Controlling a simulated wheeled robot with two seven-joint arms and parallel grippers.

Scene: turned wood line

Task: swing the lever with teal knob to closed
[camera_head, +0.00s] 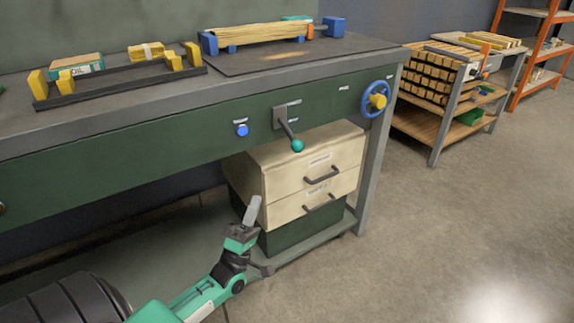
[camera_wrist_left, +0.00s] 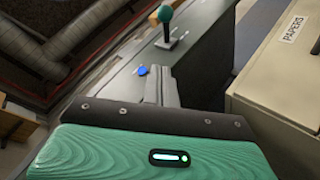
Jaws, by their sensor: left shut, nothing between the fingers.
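The lever's teal knob (camera_head: 297,146) is at the lower end of a short dark lever arm (camera_head: 286,128), which slants down and right from a grey plate (camera_head: 287,114) on the green bench front. The knob also shows near the top of the left wrist view (camera_wrist_left: 165,13). My left gripper (camera_head: 252,210) is shut and empty, fingers pointing up. In the head view it is below and left of the knob, apart from it. In the left wrist view its fingers (camera_wrist_left: 161,88) point toward the panel. My right gripper is not in view.
A blue button (camera_head: 241,130) is left of the lever; a blue handwheel (camera_head: 376,98) is to its right. A cream drawer cabinet (camera_head: 290,172) stands under the bench, beside my left gripper. A lathe-like fixture (camera_head: 265,35) sits on top. The floor at right is clear.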

